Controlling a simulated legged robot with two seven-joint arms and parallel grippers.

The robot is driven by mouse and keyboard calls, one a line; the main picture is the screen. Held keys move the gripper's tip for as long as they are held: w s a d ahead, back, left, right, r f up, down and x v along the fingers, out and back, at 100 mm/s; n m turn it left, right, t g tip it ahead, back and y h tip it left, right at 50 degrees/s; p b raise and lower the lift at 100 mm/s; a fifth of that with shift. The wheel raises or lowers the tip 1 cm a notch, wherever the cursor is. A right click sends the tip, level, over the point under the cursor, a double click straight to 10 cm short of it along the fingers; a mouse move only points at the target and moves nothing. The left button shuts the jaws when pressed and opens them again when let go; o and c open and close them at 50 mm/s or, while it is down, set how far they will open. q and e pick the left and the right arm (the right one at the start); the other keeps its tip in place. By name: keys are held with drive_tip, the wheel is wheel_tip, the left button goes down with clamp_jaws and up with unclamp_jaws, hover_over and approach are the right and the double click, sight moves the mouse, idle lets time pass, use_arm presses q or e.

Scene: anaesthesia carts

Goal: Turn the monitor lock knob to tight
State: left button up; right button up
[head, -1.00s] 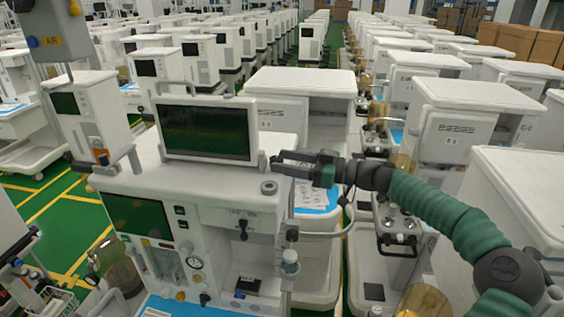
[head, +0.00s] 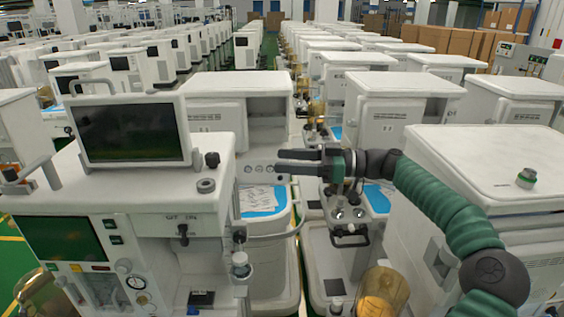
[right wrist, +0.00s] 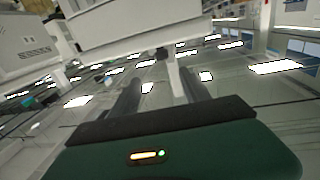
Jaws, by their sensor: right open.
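The monitor (head: 134,132) stands on top of the white anaesthesia cart (head: 150,190) at the left of the head view, its dark screen facing me. A black knob (head: 212,160) shows just right of the monitor's frame, above a round grey fitting on the cart top. I cannot tell its turn position. My right gripper (head: 281,162) is open and empty, pointing left, to the right of the knob and apart from it. In the right wrist view its two fingers (right wrist: 158,85) are spread, with a white post and a small dark part beyond them. My left gripper is out of view.
A white cabinet (head: 240,95) stands behind the cart. Another large white cart (head: 490,165) stands close under my right arm. A narrow gap lies between the carts. Rows of similar carts fill the background.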

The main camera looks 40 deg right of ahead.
drive_tip(key=w+d+f+m+g+h, duration=0.1)
drive_tip(key=w+d+f+h, duration=0.2)
drive_tip(key=d+f+h, duration=0.6)
drive_tip(key=w+d+f+h, duration=0.3)
drive_tip(key=d+f+h, duration=0.35)
drive_tip(key=d, duration=0.45)
drive_tip(key=d+r+n+t+h, duration=0.2)
drive_tip(key=d+r+n+h, duration=0.3)
drive_tip(key=d+r+h, duration=0.3)
drive_tip(key=w+a+r+n+t+y, duration=0.1)
drive_tip(key=a+r+n+t+y, duration=0.55)
drive_tip(key=r+n, duration=0.5)
drive_tip(key=a+n+y, duration=0.7)
drive_tip(key=a+n, duration=0.1)
drive_tip(key=n, duration=0.1)
drive_tip(key=n+g+y+p, duration=0.7)
drive_tip(key=n+y+p, duration=0.15)
drive_tip(key=n, duration=0.25)
approach(223, 168)
drive_tip(key=w+a+r, duration=0.3)
drive_tip(key=w+a, duration=0.3)
drive_tip(key=w, duration=0.1)
drive_tip(key=shift+w+a+f+y, duration=0.25)
drive_tip(key=shift+a+y, duration=0.1)
drive_tip(key=shift+y, duration=0.1)
